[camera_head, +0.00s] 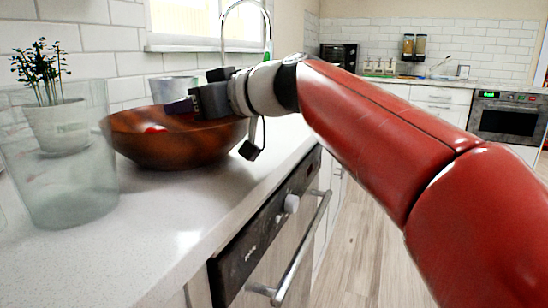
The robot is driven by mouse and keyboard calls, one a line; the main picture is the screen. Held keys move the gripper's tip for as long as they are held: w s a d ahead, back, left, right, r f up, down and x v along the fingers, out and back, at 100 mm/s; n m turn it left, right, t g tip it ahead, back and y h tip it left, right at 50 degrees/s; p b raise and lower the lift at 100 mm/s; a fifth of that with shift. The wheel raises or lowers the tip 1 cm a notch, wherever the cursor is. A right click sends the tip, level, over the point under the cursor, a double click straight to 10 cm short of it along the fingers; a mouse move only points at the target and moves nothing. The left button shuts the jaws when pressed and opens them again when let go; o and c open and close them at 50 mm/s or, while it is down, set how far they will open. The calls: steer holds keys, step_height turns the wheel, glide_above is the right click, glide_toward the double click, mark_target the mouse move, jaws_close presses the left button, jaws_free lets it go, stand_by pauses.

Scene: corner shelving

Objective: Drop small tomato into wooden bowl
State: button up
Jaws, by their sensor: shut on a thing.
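The wooden bowl (180,148) is wide, reddish brown and upright on the white counter at the left. My gripper (172,108) reaches in from the right, with its dark fingers over the bowl's opening, near the rim height. The small tomato (153,128) shows as a small red patch at the fingertips, within the bowl's outline. My gripper is shut on it. The tomato's lower part is hidden by the bowl's front wall, so I cannot tell whether it touches the bowl's inside.
A clear glass vessel (70,185) stands left of the bowl, close to its rim, with a potted plant (55,120) behind it. A pale container (172,88) and a faucet (226,20) are behind the bowl. The counter (190,215) in front is clear.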

steer(key=o, duration=1)
steer(key=shift+o, duration=0.2)
steer(key=shift+d, duration=0.1)
steer(key=b+v, duration=0.1)
steer(key=v, duration=0.6)
steer(key=shift+s+d, duration=0.2)
steer(key=shift+d, duration=0.05)
